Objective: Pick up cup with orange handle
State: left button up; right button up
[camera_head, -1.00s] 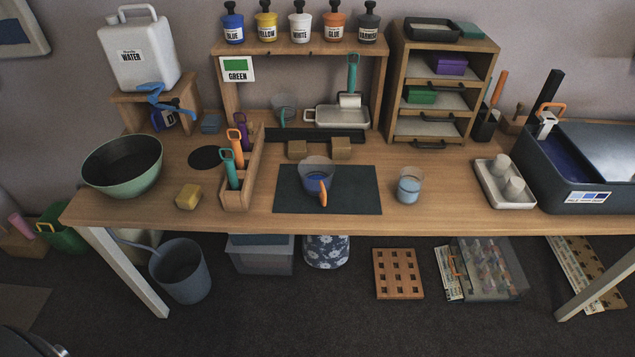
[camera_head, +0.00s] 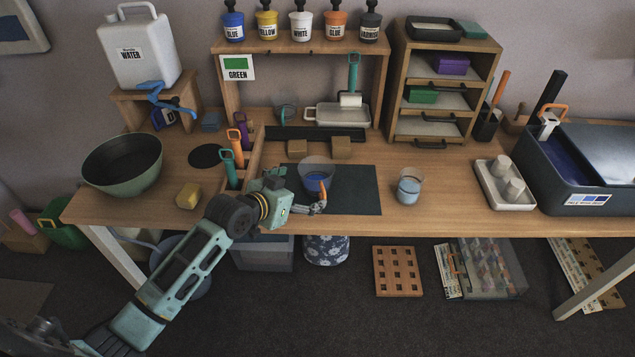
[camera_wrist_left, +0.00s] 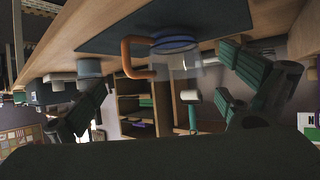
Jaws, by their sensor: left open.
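The cup with the orange handle (camera_head: 318,173) is clear with blue contents and stands upright on the dark mat. Its orange handle (camera_head: 323,188) faces the front edge of the table. My left gripper (camera_head: 308,195) is open at the cup's front left, close to the handle. In the left wrist view, which is upside down, the cup (camera_wrist_left: 180,52) and its handle (camera_wrist_left: 128,58) lie between the spread fingers (camera_wrist_left: 170,95), with gaps on both sides. I cannot tell whether a finger touches the cup in the head view. My right gripper is not in view.
Two wooden blocks (camera_head: 341,148) sit behind the cup. A wooden tool rack (camera_head: 255,160) and yellow sponge (camera_head: 188,196) are on the left.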

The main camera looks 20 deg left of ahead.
aim_at(313, 173)
pick_arm(q)
jog(key=w, duration=0.2)
jog(key=w+r, duration=0.1)
jog(key=shift+w+a+t, duration=0.3)
jog(key=shift+w+a, duration=0.05)
jog(key=shift+a, duration=0.05)
jog(key=shift+x, duration=3)
jog(key=shift+a, duration=0.2)
jog(key=c, duration=1.3)
jog(key=shift+o, duration=0.2)
